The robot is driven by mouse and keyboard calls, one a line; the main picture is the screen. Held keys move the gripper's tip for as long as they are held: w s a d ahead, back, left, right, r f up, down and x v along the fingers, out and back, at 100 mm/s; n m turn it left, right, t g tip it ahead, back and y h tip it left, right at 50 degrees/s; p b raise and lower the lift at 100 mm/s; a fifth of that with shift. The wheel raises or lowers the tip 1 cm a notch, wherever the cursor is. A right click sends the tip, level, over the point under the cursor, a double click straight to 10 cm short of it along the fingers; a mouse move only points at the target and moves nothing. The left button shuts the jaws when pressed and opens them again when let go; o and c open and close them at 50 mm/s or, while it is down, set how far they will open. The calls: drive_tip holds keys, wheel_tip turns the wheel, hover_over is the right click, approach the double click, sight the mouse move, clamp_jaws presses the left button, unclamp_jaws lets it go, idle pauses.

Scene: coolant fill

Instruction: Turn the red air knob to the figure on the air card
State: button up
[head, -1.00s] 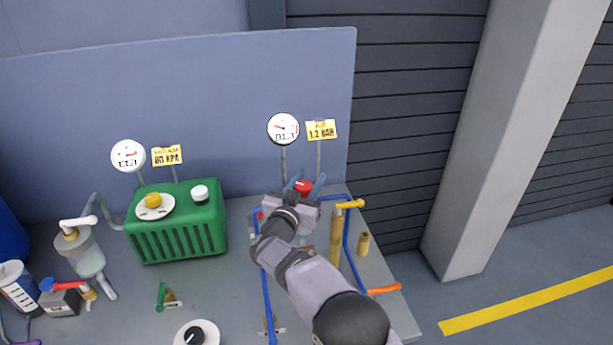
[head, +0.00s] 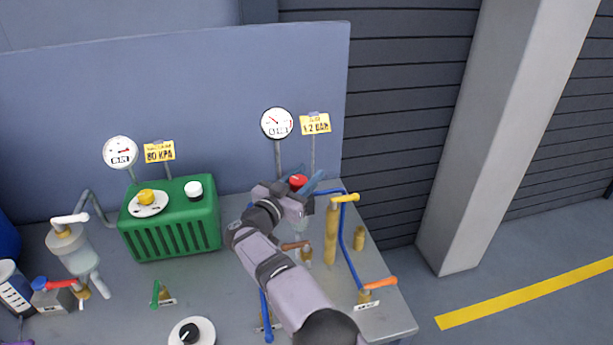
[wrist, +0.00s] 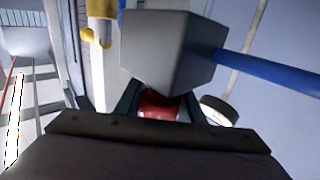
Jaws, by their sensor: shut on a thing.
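The red air knob (head: 298,181) sits at the back right of the bench, below the air gauge (head: 277,123). It also shows in the wrist view (wrist: 160,104), between my fingers. My gripper (head: 299,186) is shut on the knob, with blue fingers on either side of it. The yellow air card (head: 315,123) stands right of the gauge and reads 1.2 BAR. The gauge has a white face with a red needle and a small readout too small to read. The gripper and arm hide the lower part of the knob's mount.
A yellow-handled post (head: 333,230), blue pipes (head: 349,250) and an orange-handled valve (head: 378,284) stand close right of my arm. A green box (head: 170,232) with a yellow knob (head: 146,196) is at left. A grey block (wrist: 170,50) fills the wrist view's middle.

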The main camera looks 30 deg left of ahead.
sight(293, 188)
drive_tip(key=o, duration=1)
drive_tip(key=shift+o, duration=0.2)
drive_tip(key=shift+s+a+b, duration=0.1)
drive_tip(key=shift+s+b, duration=0.35)
drive_tip(key=shift+s, duration=0.4)
drive_tip(key=shift+s+b, duration=1)
drive_tip(key=shift+s, duration=1.8)
